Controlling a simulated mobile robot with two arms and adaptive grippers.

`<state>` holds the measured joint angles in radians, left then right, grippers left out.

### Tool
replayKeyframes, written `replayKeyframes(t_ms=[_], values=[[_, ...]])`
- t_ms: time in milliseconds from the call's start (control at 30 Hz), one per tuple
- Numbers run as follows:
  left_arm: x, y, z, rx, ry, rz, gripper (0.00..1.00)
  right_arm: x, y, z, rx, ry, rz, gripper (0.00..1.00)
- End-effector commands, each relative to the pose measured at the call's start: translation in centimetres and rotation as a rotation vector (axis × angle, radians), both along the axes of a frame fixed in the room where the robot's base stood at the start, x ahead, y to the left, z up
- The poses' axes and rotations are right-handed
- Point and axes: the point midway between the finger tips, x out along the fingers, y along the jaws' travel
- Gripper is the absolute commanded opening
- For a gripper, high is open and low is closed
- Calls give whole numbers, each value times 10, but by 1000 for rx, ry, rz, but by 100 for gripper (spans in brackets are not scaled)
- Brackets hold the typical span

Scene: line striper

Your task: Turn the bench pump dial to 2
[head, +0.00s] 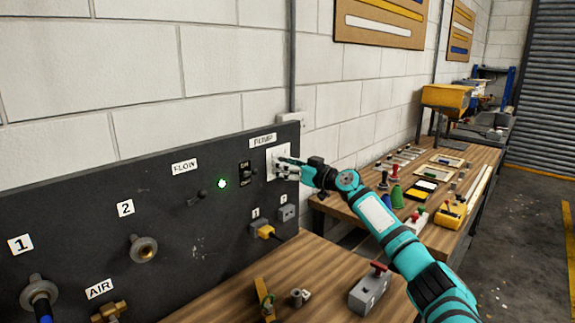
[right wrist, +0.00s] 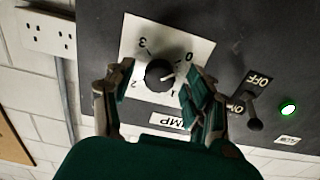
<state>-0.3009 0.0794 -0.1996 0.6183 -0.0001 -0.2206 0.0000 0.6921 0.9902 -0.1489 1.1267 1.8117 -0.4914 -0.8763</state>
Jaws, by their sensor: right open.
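The pump dial (right wrist: 158,74) is a round black knob on a white plate (right wrist: 186,38) marked 0, 1, 2 and 3. Its white pointer mark faces right in the right wrist view, roughly between 0 and 1; the 1 is partly hidden by a finger. My right gripper (right wrist: 152,80) is open, with one finger to each side of the dial; I cannot tell whether either touches it. In the head view the plate (head: 272,164) sits under the PUMP label, and my right gripper (head: 288,166) is at it, hiding the knob. My left gripper is not in view.
An ON/OFF toggle switch (right wrist: 251,108) and a lit green lamp (right wrist: 288,108) are close beside the plate on the black panel (head: 80,195). A yellow plug (head: 265,231) is below. The wooden bench (head: 235,290) holds a grey box with a red lever (head: 370,289).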

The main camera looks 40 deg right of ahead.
Motion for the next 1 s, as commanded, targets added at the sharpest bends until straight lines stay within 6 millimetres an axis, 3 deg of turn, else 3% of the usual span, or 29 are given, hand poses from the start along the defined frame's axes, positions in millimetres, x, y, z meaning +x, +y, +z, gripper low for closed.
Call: replayKeyframes(t_ms=[133, 533, 1000], values=[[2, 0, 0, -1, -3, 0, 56, 0, 0, 0, 0, 0, 0, 52], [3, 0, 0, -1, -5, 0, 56, 0, 0, 0, 0, 0, 0, 0], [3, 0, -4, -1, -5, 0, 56, -1, -1, -1, 119, 10, -2, 0]])
